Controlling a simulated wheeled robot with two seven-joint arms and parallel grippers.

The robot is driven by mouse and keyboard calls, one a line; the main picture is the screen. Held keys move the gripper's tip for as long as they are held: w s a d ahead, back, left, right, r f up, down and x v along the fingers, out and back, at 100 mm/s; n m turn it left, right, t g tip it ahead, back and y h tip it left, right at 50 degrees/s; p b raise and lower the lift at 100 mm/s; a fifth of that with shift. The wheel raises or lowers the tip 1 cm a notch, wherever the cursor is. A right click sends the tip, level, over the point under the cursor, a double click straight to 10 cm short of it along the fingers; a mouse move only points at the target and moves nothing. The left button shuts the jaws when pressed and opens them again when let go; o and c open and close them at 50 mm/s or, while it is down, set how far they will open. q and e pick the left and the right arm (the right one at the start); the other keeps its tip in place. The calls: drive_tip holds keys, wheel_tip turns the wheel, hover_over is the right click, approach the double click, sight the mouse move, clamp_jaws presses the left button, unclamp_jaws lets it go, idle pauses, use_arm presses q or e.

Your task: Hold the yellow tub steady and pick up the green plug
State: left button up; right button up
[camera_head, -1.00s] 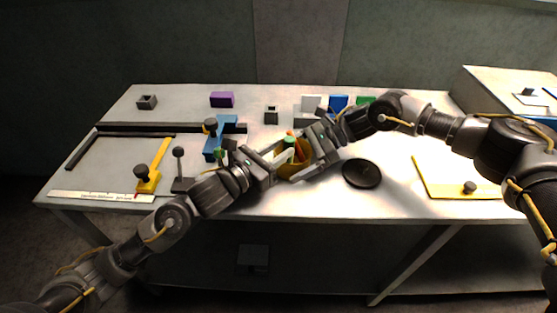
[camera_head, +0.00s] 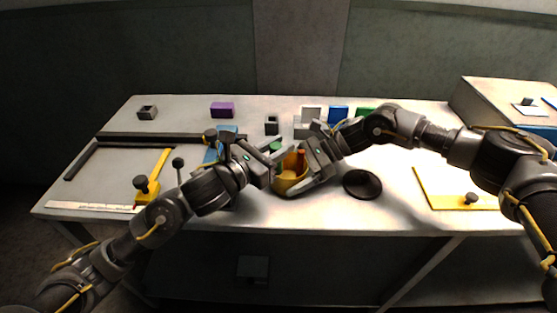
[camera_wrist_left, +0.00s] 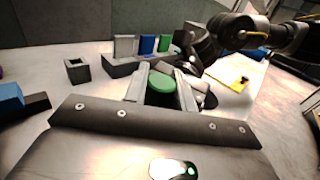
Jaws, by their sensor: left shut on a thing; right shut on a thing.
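The yellow tub (camera_head: 291,183) stands near the front middle of the table. My right gripper (camera_head: 301,172) is shut on the tub from the right. An orange-red piece (camera_head: 301,157) shows inside the tub. My left gripper (camera_head: 279,151) is shut on the green plug (camera_head: 277,146), above the left side of the tub. In the left wrist view the round green top of the plug (camera_wrist_left: 162,91) sits between the two fingers. The plug's lower part is hidden, so I cannot tell how far it is clear of the tub.
A black round disc (camera_head: 362,184) lies right of the tub. Behind are a grey block holder (camera_head: 302,132) with coloured blocks, a small dark square cup (camera_head: 271,125) and a purple block (camera_head: 222,110). A blue piece (camera_head: 226,138) and a dark-and-yellow frame (camera_head: 160,165) lie left.

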use_arm(q)
wheel_tip(320, 180, up, 5)
idle(0.3)
use_arm(e)
drive_tip(key=o, duration=0.6)
